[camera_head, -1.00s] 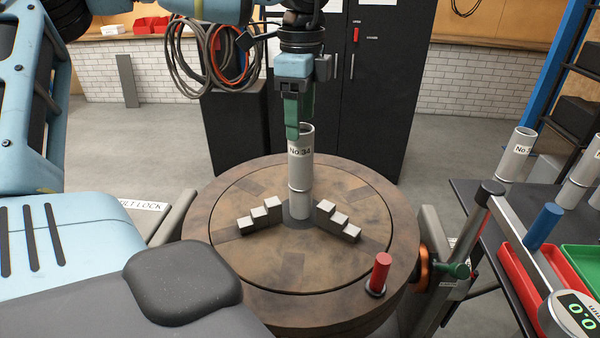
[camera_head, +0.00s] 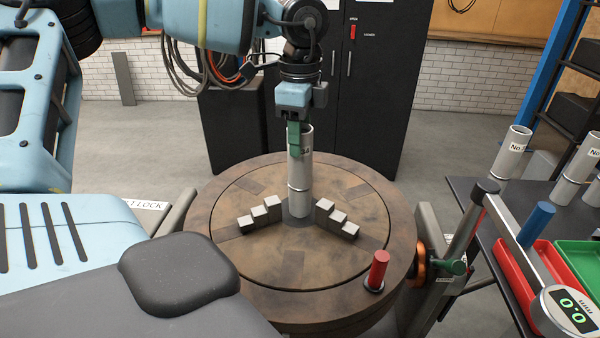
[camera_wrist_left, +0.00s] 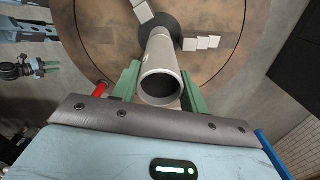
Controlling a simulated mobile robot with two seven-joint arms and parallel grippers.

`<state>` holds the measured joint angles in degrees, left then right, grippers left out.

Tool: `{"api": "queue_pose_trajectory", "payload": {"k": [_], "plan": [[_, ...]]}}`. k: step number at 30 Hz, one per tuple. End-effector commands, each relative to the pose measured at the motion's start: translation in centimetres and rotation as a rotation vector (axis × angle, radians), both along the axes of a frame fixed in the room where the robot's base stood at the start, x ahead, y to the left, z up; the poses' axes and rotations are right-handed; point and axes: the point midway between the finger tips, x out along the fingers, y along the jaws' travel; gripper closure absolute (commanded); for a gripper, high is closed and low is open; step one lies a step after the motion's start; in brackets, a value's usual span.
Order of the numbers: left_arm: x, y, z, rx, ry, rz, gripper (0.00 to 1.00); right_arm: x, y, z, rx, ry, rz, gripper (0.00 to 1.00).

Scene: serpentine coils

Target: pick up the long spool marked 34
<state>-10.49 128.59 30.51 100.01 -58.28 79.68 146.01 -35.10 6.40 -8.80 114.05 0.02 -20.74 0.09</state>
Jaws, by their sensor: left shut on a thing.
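The long spool marked 34 (camera_head: 300,179) is a grey metal tube standing upright at the centre of the round brown turntable (camera_head: 345,272). Its label is mostly hidden behind a green finger. My left gripper (camera_head: 297,138), with green fingers, comes from above and is shut on the spool near its top end. In the left wrist view the spool's open end (camera_wrist_left: 160,88) sits between the two fingers. The spool's foot appears to rest on the turntable. My right gripper is not in view.
Two stepped grey blocks (camera_head: 260,213) and (camera_head: 336,219) flank the spool's foot. A red peg (camera_head: 377,268) stands on the turntable's front right rim. Other labelled tubes (camera_head: 514,152) and red and green trays (camera_head: 522,288) are on the right table. A black cabinet (camera_head: 365,90) stands behind.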

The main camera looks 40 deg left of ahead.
Motion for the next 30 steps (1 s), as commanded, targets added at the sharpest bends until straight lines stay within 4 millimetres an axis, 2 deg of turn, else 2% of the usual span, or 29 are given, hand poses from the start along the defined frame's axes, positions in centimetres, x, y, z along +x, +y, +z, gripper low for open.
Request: {"api": "queue_pose_trajectory", "payload": {"k": [1,4,20,25,30], "plan": [[0.0,0.0,0.0,0.0,-0.001,0.0,0.87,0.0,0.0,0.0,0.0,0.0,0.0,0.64],[0.0,0.0,0.1,0.0,-0.001,0.0,1.0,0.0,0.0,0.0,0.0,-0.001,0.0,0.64],[0.1,0.0,0.7,0.002,-0.005,0.0,1.0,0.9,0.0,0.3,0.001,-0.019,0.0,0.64],[0.1,0.0,2.9,0.003,-0.007,0.001,1.0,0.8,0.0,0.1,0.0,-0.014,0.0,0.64],[0.1,0.0,6.7,0.003,-0.008,0.001,1.0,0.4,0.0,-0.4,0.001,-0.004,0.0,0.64]]}}
